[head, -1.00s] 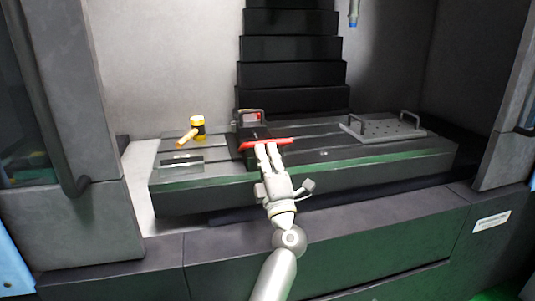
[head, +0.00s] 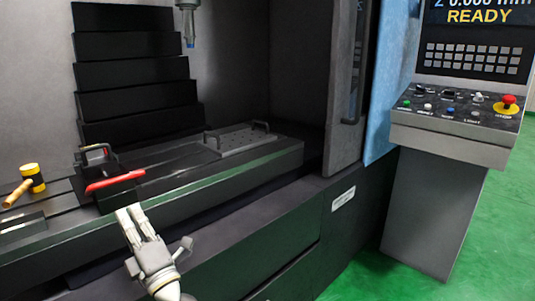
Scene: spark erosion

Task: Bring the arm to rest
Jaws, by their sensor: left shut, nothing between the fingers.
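My left gripper (head: 131,212) is in the lower left of the head view, in front of the machine's worktable (head: 215,185). Its two pale fingers are shut with nothing between them. The fingertips are apart from the red handle (head: 115,181), which lies just beyond them on a dark vise-like block (head: 97,160). My right gripper is out of view.
A yellow-headed mallet (head: 32,178) lies on the worktable at the far left. A perforated plate with two handles (head: 240,139) sits on the right part. A tool head (head: 189,25) hangs above. A control console (head: 455,130) stands at right, with green floor (head: 500,240) around it.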

